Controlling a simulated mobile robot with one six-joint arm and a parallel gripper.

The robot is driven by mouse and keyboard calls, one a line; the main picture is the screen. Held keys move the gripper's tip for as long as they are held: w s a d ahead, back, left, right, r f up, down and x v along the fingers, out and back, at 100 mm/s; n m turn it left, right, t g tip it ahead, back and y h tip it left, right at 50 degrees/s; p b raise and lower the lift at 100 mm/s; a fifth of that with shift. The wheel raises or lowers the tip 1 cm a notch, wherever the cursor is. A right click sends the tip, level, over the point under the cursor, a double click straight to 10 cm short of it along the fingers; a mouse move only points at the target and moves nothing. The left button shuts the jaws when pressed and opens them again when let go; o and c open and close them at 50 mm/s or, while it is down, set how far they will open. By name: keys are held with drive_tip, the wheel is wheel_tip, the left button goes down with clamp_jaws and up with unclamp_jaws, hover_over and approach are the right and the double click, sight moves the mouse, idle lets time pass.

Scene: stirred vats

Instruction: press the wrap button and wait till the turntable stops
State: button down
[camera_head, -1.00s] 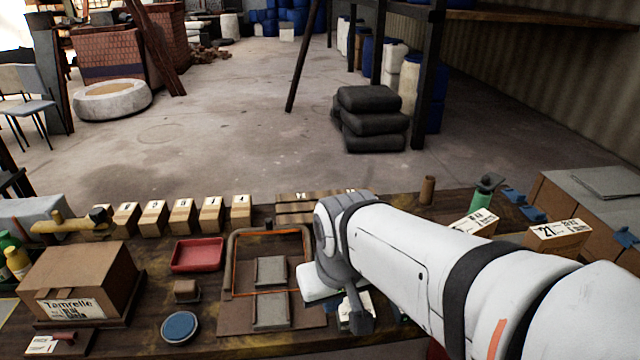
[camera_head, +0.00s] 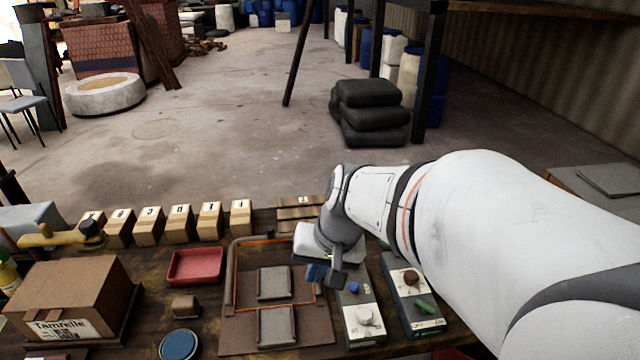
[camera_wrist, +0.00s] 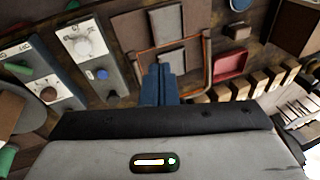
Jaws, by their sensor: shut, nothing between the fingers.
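My gripper (camera_head: 316,273) hangs over the bench with its blue fingers together and empty. The fingers also show in the wrist view (camera_wrist: 159,82). Beside them is a grey control panel with a blue button (camera_head: 353,287), a white dial (camera_head: 365,317) and a dark knob partly behind my gripper. In the wrist view the blue button (camera_wrist: 101,74) is left of the fingers and apart from them. A second panel (camera_head: 412,296) has a brown knob and a green lever. No label reading "wrap" is legible. I cannot tell which thing is the turntable.
An orange-edged frame with grey pads (camera_head: 274,285) lies left of my gripper. Further left are a red tray (camera_head: 195,267), a blue disc (camera_head: 178,345) and a labelled cardboard box (camera_head: 70,295). Several lettered blocks (camera_head: 180,224) line the back edge.

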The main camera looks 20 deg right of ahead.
drive_tip(key=w+d+f+m+t+y+p, duration=0.15)
drive_tip(key=w+d+m+t, duration=0.25)
drive_tip(key=w+d+m, duration=0.9)
drive_tip(key=d+f+m+h, duration=0.1)
drive_tip(key=d+f+m, duration=0.1)
drive_tip(key=d, duration=0.4)
drive_tip(key=d+f+m+t+h+p, duration=0.1)
drive_tip(key=d+f+m+h, duration=0.1)
drive_tip(key=d+m, duration=0.3)
drive_tip(key=w+d+f+m+t+h+p, duration=0.1)
drive_tip(key=d+f+m, duration=0.2)
drive_tip(key=d, duration=0.4)
drive_tip(key=shift+f+m, duration=0.2)
drive_tip(key=shift+m, duration=0.1)
wheel_tip(320, 180, down, 8)
drive_tip(key=b, duration=0.6)
drive_tip(key=shift+r, duration=0.1)
drive_tip(key=shift+f+b, duration=0.5)
drive_tip(key=shift+b, duration=0.3)
drive_tip(key=shift+f, duration=0.1)
